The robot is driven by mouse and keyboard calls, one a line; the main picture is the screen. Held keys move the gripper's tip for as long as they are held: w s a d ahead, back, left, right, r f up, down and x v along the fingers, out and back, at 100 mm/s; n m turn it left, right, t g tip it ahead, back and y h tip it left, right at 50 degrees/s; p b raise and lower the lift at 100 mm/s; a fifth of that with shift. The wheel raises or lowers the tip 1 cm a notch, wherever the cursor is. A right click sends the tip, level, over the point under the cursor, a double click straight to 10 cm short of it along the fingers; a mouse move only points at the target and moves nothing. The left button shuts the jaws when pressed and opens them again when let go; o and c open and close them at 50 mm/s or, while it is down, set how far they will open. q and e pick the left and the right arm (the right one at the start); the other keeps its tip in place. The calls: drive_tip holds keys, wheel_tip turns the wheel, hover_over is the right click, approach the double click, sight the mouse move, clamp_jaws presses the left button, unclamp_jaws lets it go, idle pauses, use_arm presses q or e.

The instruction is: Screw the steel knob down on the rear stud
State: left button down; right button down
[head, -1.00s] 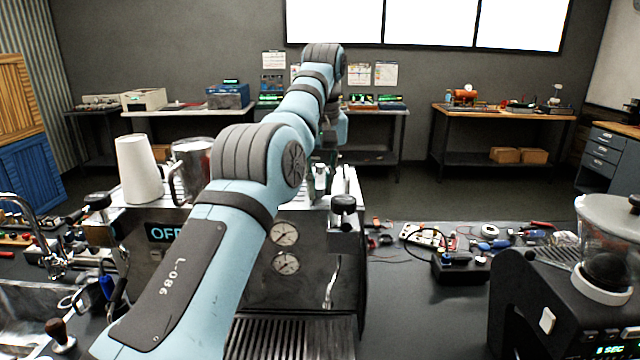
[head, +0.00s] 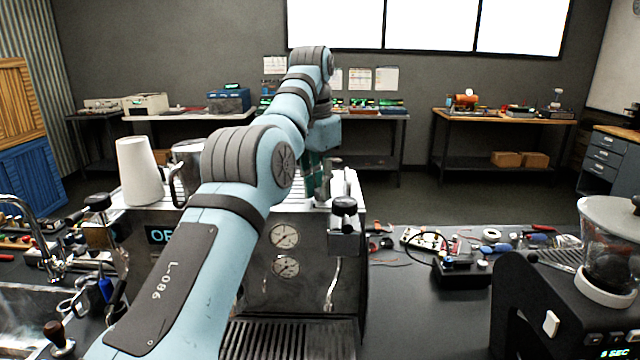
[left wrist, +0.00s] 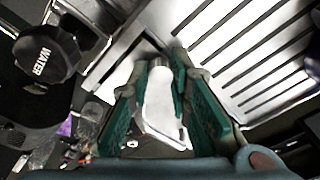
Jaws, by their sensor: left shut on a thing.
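My left gripper (head: 316,186) is low over the right part of the espresso machine's slatted top (head: 346,184). In the left wrist view its teal fingers (left wrist: 172,98) are closed around a bright, smooth steel piece (left wrist: 160,104), which looks like the steel knob. The fingers cover its sides, and its lower end is close to the machine's top. The rear stud cannot be made out; the gripper and knob hide that spot. I cannot tell how far the knob sits on a stud. My right gripper is in neither view.
A grinder (head: 560,300) stands at right. Tools and a black box clutter the counter.

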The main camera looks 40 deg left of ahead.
use_arm(q)
drive_tip(key=shift+m, duration=0.8)
drive_tip(key=shift+r+m+p, duration=0.2)
drive_tip(key=shift+m+p, duration=0.25)
drive_tip(key=shift+m, duration=0.55)
drive_tip(key=shift+m+h+p, duration=0.3)
drive_tip(key=shift+m, duration=0.6)
drive_tip(key=shift+a+m, duration=0.1)
drive_tip(key=shift+m, duration=0.3)
drive_tip(key=c, duration=1)
unclamp_jaws()
drive_tip(key=shift+f, duration=0.15)
